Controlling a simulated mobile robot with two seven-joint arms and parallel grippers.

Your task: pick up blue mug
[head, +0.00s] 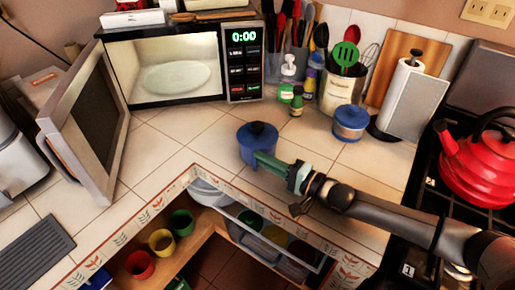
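A rounded blue vessel (246,145) with a dark, knob-like top is on or just above the tiled counter, in front of the microwave. It is the best match for the blue mug, though its dark top looks like a lid. My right gripper (262,160) comes in from the right, and its teal fingers reach the near right side of the vessel. The fingers overlap it in the picture; I cannot tell whether they are closed on it. Another blue object (97,280) shows partly at the lower left, in the open cabinet. My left gripper is not in view.
The microwave (165,100) has its door (90,120) wide open to the left, with a plate inside. Red (140,264), yellow (161,242) and green (182,222) cups stand below the counter edge. A blue lidded jar (350,124) and red kettle (480,165) are right.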

